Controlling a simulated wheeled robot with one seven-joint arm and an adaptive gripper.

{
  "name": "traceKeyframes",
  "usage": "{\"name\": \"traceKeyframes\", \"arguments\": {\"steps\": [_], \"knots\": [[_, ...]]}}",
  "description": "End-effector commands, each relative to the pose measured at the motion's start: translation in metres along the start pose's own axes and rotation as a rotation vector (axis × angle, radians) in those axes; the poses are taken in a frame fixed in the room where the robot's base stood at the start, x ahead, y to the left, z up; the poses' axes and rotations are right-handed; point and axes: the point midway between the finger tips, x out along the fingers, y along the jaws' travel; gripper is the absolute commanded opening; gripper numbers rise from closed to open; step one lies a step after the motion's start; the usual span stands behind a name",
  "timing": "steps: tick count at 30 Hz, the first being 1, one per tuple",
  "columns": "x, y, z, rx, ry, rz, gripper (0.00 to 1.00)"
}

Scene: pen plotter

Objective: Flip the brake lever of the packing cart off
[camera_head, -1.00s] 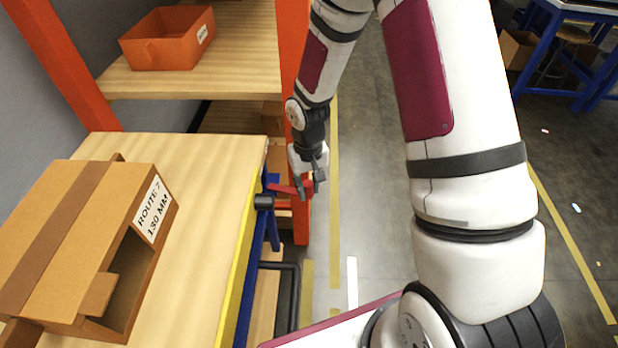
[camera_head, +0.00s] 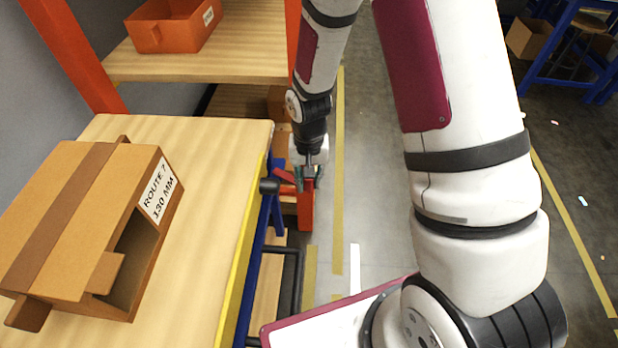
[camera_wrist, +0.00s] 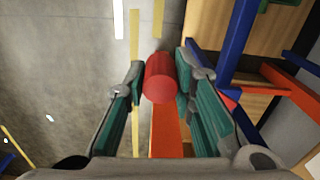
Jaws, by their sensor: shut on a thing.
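The packing cart (camera_head: 243,285) has a pale wooden top with a yellow and blue edge. The red brake lever (camera_head: 284,176) is at its far right corner, near a black knob (camera_head: 268,187). My gripper (camera_head: 308,180) hangs at the lever's outer end. In the wrist view, the lever's red rounded grip (camera_wrist: 160,78) lies between the two fingers of my gripper (camera_wrist: 160,70), which are shut on it. The lever's pivot is hard to make out, and my fingers partly hide the lever in the head view.
A cardboard box (camera_head: 75,215) labelled "ROUTE 7 130 MM" sits on the cart top. An orange bin (camera_head: 172,30) stands on a wooden rack shelf (camera_head: 235,65) behind. An orange rack post (camera_head: 305,212) is close behind my gripper.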

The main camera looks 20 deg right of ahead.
Motion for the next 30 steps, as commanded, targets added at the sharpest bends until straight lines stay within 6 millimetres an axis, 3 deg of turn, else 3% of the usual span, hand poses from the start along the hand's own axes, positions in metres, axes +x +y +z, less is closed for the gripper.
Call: {"name": "traceKeyframes", "arguments": {"steps": [2,3,5,17,20,30], "knots": [[0.000,-0.002,0.003,-0.002,-0.005,-0.001,0.00],[0.000,-0.002,0.003,-0.003,-0.005,-0.001,0.33],[0.000,-0.002,0.003,-0.003,-0.005,-0.001,0.45],[-0.006,-0.001,0.001,-0.002,-0.001,-0.001,0.45],[-0.018,-0.001,0.000,-0.003,0.001,-0.002,0.45],[-0.085,-0.001,0.000,-0.002,0.001,-0.002,0.45]]}}
